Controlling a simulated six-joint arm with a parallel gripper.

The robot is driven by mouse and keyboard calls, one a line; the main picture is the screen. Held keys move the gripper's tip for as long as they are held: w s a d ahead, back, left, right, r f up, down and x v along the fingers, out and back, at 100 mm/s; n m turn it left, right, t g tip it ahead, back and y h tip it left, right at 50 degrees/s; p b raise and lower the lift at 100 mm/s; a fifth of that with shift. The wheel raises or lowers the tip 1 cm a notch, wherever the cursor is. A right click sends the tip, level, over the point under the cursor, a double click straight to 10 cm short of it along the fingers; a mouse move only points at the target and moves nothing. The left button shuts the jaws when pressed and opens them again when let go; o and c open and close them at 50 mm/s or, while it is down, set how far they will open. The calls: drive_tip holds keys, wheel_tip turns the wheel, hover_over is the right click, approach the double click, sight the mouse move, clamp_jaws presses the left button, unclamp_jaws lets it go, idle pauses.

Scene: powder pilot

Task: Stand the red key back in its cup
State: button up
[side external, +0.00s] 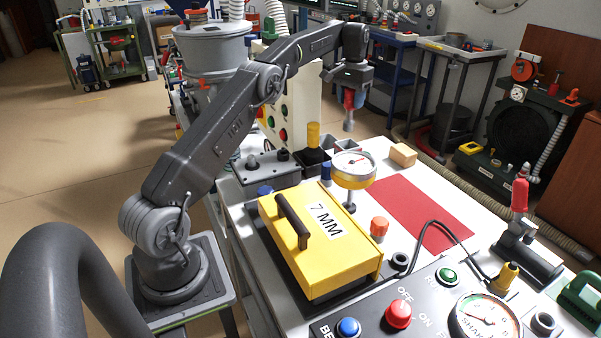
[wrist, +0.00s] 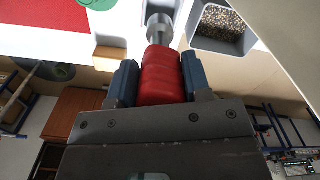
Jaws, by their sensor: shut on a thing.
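My gripper (side external: 348,97) is raised above the back of the white table and is shut on the red key (side external: 349,99). The key hangs roughly upright with its grey metal end (side external: 348,125) down, clear of the table. In the wrist view the ribbed red key (wrist: 161,76) sits between the two blue fingers, and its metal end (wrist: 160,27) points away from my gripper.
The yellow "7 MM" box (side external: 315,245) fills the middle of the table. A dial gauge (side external: 354,166), a wooden block (side external: 403,154) and a red mat (side external: 440,222) are near. A grey bin of grains (wrist: 222,32) is close to the key's end. A button panel (side external: 430,310) is in front.

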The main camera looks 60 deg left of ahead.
sight(350, 125)
drive_tip(key=shift+w+a+f, duration=0.15)
drive_tip(key=shift+w, duration=0.15)
drive_tip(key=shift+f, duration=1.3)
drive_tip(key=shift+f, duration=0.35)
drive_tip(key=shift+f, duration=0.75)
drive_tip(key=shift+f, duration=1.9)
idle(0.3)
drive_tip(key=o, duration=1.3)
drive_tip(key=shift+c, duration=0.2)
